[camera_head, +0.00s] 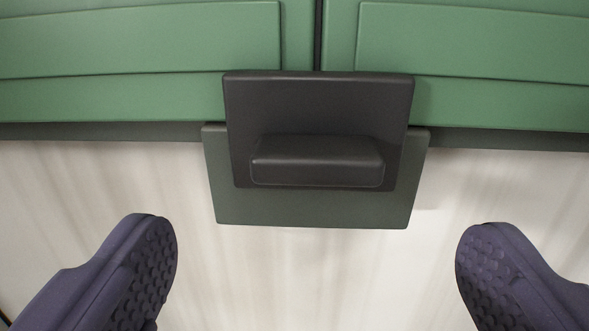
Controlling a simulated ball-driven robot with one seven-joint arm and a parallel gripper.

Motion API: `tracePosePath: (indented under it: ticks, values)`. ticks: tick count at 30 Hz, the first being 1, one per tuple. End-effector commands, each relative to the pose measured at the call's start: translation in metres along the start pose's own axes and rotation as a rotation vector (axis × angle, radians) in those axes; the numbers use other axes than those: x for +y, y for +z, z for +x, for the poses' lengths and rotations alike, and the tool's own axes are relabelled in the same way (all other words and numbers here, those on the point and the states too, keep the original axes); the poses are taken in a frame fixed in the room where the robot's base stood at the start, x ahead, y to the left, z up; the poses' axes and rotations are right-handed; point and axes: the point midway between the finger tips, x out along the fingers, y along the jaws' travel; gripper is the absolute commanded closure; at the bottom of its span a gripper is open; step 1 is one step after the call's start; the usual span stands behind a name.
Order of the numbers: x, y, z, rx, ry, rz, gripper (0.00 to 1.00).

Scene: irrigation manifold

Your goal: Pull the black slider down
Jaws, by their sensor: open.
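The black slider (318,105) is a flat dark plate with a raised bar-shaped grip (317,161) across its lower part. It sits at the centre of the view, overlapping the lower edge of green panels. A dark grey-green backing plate (310,212) shows behind and below it. My gripper (316,260) is open, with one purple padded finger at the lower left and one at the lower right. The fingers are wide apart, below the slider in the picture. Nothing is between them, and neither appears to touch the slider.
Green panels (140,45) fill the top, with a narrow dark vertical gap between the left and right ones. A dark strip (100,131) runs along their lower edge. Below is a pale, streaked surface (310,285), clear around the fingers.

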Motion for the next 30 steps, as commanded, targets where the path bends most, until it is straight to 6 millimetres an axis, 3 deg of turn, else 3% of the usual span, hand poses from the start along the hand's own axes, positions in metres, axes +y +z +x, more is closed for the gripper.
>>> tracePosePath:
  ticks: [12, 23, 30]
  values:
    - [0.001, 0.001, 0.065, 0.002, 0.002, 0.001, 0.00]
    - [0.001, -0.001, 0.074, 0.002, 0.000, 0.001, 0.00]
    - [0.001, -0.001, 0.074, 0.002, 0.000, 0.002, 0.53]
